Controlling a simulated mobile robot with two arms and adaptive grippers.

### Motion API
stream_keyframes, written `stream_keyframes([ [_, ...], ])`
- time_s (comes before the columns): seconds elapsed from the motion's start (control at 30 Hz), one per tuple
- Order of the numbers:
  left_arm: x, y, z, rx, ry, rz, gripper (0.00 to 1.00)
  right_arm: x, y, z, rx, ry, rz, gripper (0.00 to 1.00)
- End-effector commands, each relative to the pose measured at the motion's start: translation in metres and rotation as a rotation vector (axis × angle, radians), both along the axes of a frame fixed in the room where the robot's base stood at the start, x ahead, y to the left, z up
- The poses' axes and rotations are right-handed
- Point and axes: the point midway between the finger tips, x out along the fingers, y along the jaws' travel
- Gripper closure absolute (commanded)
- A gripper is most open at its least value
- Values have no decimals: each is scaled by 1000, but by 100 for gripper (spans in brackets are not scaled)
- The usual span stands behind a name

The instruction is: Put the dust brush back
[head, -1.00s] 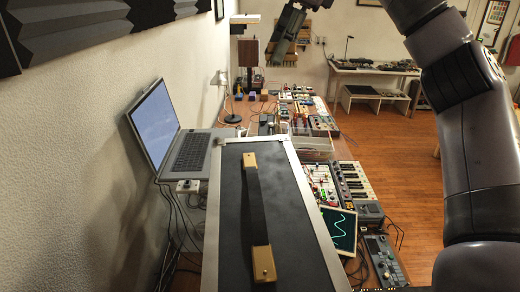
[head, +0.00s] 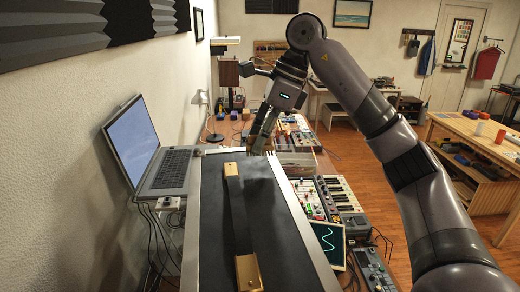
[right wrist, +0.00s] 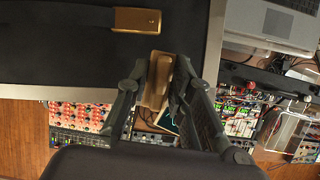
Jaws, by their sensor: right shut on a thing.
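My right gripper (head: 264,130) reaches down at the far end of a black flight case (head: 285,235). In the right wrist view, the right gripper (right wrist: 156,88) is shut on a tan, wooden-looking piece, which I take to be the dust brush (right wrist: 157,78). In the head view, dark bristle-like tips of the brush (head: 261,151) show just below the fingers, near the case's far edge. I cannot tell whether they touch the case. My left gripper is not in view.
The case has a raised strap handle (head: 238,215) with brass ends. An open laptop (head: 172,165) stands to its left. A small keyboard synth (head: 340,194), a screen with a green trace (head: 328,243) and other modules line the right. A desk lamp (head: 212,120) stands behind.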

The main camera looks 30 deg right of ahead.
Motion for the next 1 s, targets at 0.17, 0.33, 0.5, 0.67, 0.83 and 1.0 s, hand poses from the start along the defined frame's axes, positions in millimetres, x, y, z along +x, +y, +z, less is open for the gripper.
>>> stream_keyframes([
  [0.17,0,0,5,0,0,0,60,-1,-1,-21,-1,3,0,100],
  [0.33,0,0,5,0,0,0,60,0,0,-22,0,1,0,100],
  [0.5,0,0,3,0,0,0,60,0,0,-25,0,2,1,100],
  [0.67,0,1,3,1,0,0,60,0,0,-25,0,1,0,72],
  [0.83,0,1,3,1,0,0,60,0,0,-25,0,2,1,61],
  [1.0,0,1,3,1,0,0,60,0,0,-25,0,1,0,59],
])
